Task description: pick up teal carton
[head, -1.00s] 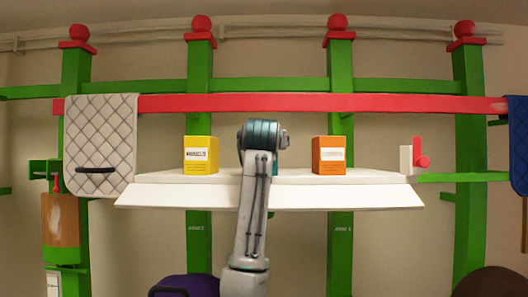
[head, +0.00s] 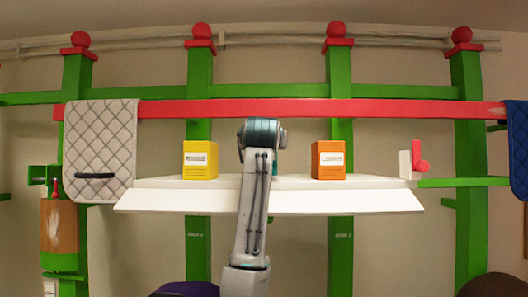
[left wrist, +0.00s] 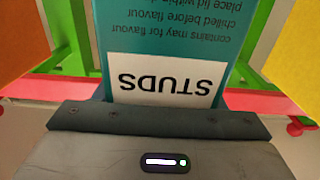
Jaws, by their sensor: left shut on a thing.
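The teal carton (left wrist: 160,40) fills the middle of the left wrist view, close up, with dark print and a white label reading "STUDS", upside down there. In the head view only a thin teal sliver of it (head: 275,164) shows beside my left wrist, between a yellow and an orange carton. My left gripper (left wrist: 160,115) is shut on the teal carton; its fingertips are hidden. From the head, my own arm covers the gripper and most of the carton, so I cannot tell whether the carton touches the shelf. My right gripper is not in view.
The yellow carton (head: 200,170) and orange carton (head: 328,172) stand on the white shelf (head: 160,201), either side of my wrist. A red rail (head: 260,111) crosses behind. A quilted pad (head: 100,140) hangs left; a white block with a red handle (head: 406,165) sits right.

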